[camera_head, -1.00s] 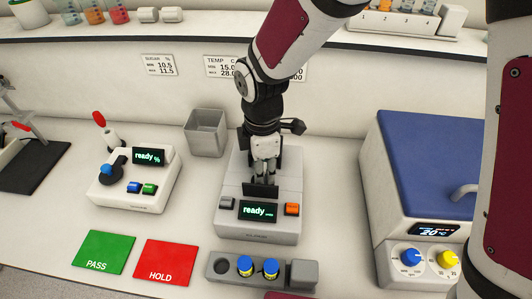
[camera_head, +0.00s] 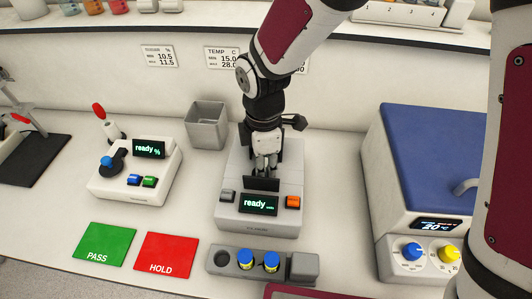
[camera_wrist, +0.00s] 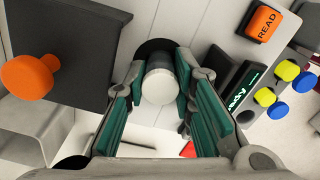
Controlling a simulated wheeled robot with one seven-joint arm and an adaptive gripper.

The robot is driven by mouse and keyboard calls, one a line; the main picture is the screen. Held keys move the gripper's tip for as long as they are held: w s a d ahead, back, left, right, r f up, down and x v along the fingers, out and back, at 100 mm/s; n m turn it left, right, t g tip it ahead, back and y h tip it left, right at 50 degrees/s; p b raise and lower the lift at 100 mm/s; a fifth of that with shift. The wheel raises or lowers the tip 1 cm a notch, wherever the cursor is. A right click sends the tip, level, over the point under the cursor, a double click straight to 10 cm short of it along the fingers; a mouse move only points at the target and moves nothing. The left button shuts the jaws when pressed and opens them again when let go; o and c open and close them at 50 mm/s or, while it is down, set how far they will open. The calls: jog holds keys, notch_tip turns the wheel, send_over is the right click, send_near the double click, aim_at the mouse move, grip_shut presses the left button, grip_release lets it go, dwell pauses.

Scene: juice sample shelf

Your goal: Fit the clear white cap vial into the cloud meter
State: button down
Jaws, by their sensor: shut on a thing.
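The clear white cap vial shows its pale round cap (camera_wrist: 160,84) in the wrist view, between the teal pads of my gripper (camera_wrist: 158,95). My gripper is shut on it. The vial's body lies mostly hidden below the cap. A dark round opening of the cloud meter (camera_wrist: 152,48) shows around or just behind the vial; I cannot tell how deep the vial sits. In the head view my gripper (camera_head: 264,166) points down over the cloud meter (camera_head: 282,222), behind its "ready" display (camera_head: 259,204). The meter's dark raised lid with an orange knob (camera_wrist: 28,78) stands beside the gripper.
A grey rack (camera_head: 305,268) in front holds two blue-capped vials (camera_head: 245,259) and has an empty hole at left. Green PASS (camera_head: 103,246) and red HOLD (camera_head: 166,254) tiles lie left of it. A grey bin (camera_head: 207,128) and a blue-lidded box (camera_head: 430,150) flank the meter.

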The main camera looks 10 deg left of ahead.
jog(key=shift+s+f, duration=0.1)
jog(key=shift+f, duration=0.5)
dwell(0.3)
jog(key=c, duration=1.3)
grip_release()
jog(key=shift+d+f, duration=0.1)
jog(key=shift+s, duration=0.1)
jog(key=r, duration=1.2)
jog(key=shift+w, duration=0.3)
jog(key=s+d+r+m+t, duration=0.1)
jog(key=d+r+m, duration=0.4)
jog(key=d, duration=0.3)
jog(key=s+d+r+m+t, duration=0.1)
jog(key=d+r+m+t, duration=0.1)
jog(key=d+r+m, duration=0.4)
jog(key=s+d+m, duration=0.3)
jog(key=d, duration=0.1)
jog(key=s+d+m+t, duration=0.1)
jog(key=s+d+m, duration=0.2)
jog(key=d+m, duration=0.1)
jog(key=s+d+r+m+t, duration=0.1)
jog(key=s+d+m, duration=0.2)
jog(key=d+m, duration=0.1)
jog(key=shift+d, duration=0.2)
